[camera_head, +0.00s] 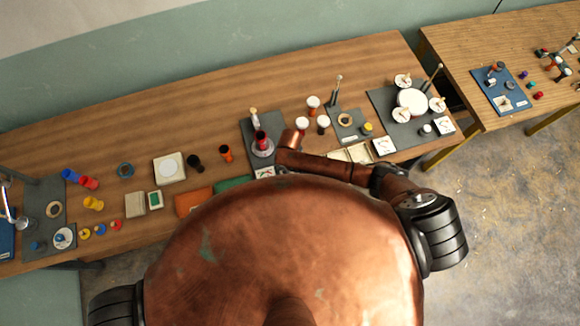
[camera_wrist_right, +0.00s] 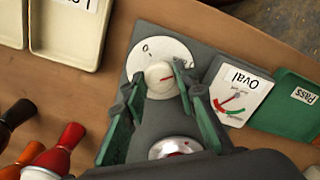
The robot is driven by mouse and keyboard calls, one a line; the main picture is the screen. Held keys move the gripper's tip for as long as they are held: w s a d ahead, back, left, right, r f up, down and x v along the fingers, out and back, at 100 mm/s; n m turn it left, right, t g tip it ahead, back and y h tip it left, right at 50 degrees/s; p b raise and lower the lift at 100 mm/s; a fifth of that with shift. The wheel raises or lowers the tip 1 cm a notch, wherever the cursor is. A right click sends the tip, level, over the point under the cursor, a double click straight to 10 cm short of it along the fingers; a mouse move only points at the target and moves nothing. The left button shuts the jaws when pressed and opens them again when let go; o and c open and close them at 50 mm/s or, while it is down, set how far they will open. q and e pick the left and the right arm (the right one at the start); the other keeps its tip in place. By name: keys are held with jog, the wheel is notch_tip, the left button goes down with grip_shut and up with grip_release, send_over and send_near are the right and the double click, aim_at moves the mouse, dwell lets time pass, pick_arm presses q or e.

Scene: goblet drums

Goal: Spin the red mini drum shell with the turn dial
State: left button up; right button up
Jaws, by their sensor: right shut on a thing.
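The red mini drum shell (camera_head: 261,138) stands upright on a silver round plate (camera_head: 263,152) on a dark grey board, left of my right arm in the head view. In the right wrist view the turn dial is a white knob (camera_wrist_right: 160,77) with a red mark, on a white round face. My right gripper (camera_wrist_right: 158,82) has its green-lined fingers around the knob and is shut on it. A silver rounded part with red (camera_wrist_right: 176,148) shows at the bottom, partly hidden by my gripper; I cannot tell if it includes the shell. My left gripper is out of view.
An "Oval" gauge card (camera_wrist_right: 236,92) lies close beside the dial, with a green "Pass" tray (camera_wrist_right: 290,110) beyond it. Cream trays (camera_wrist_right: 72,32) lie on the other side. Red and dark goblet shells (camera_wrist_right: 66,145) stand near the gripper. The tabletop's back strip (camera_head: 180,98) is clear.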

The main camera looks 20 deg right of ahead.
jog(key=o, duration=1.2)
jog(key=shift+c, duration=0.2)
jog(key=shift+r, duration=0.15)
notch_tip(320, 180, up, 12)
jog(key=shift+a, duration=0.1)
